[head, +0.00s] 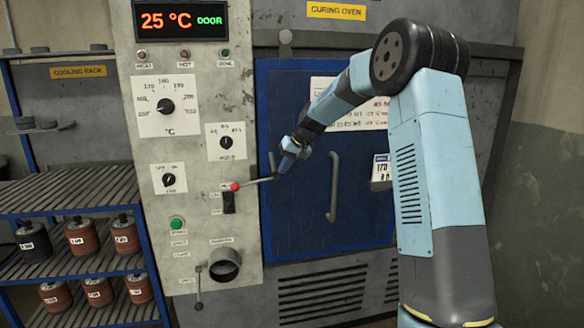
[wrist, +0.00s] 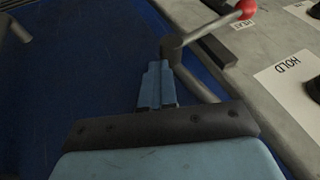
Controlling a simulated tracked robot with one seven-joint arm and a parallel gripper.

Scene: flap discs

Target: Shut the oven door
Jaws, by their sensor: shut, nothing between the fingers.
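The blue oven door (head: 300,230) fills the opening below the curing oven sign and looks about flush with its frame. Its grey bar handle (head: 333,187) stands upright on the right part of the door. A latch lever (head: 258,181) with a red knob (head: 235,187) points left across the panel from a pivot at the door's left edge. My gripper (head: 283,170) is shut and empty, right beside the pivot. In the wrist view the fingertips (wrist: 155,68) are close to the lever's dark pivot (wrist: 171,47); whether they touch it I cannot tell.
The control panel (head: 190,130) left of the door has dials, and its display (head: 180,20) reads 25 °C and DOOR in green. My arm hides part of the door's right side.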

